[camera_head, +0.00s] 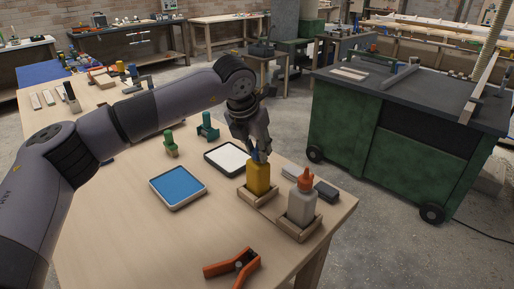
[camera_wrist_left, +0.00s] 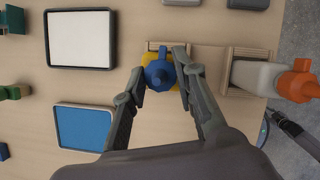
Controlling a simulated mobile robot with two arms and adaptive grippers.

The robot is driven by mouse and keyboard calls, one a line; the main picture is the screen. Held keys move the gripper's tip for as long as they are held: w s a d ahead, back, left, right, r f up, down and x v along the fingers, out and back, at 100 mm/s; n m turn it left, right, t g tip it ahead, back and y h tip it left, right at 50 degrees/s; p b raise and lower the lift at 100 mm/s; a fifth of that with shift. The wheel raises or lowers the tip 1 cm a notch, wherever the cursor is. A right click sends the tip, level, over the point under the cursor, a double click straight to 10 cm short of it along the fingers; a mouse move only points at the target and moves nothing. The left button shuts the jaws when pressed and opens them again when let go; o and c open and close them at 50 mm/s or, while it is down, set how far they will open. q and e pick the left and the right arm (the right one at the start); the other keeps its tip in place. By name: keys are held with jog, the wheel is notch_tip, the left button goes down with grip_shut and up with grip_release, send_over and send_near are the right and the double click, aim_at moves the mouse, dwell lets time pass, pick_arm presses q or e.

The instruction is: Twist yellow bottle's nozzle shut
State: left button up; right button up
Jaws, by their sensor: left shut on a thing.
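The yellow bottle (camera_head: 258,178) stands upright in a small wooden holder (camera_head: 257,199) near the right side of the table. My left gripper (camera_head: 258,150) comes down from above onto the nozzle. In the left wrist view its two fingers (camera_wrist_left: 160,68) stand on either side of the blue nozzle, shut on it. The fingers partly hide the nozzle in the head view. My right gripper is not in view.
A clear-white bottle with an orange nozzle (camera_head: 305,180) stands in its own wooden holder close at the right. A blue tray (camera_head: 178,204), a white tray (camera_head: 208,161), green clamps and an orange-handled tool (camera_head: 234,266) lie around.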

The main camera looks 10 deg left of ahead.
pick_arm(q)
grip_shut()
jog(key=shift+m+b, duration=0.4)
jog(key=shift+b, duration=0.05)
jog(key=o, duration=1)
grip_release()
jog(key=v, duration=1.2)
jog(key=shift+a, duration=0.15)
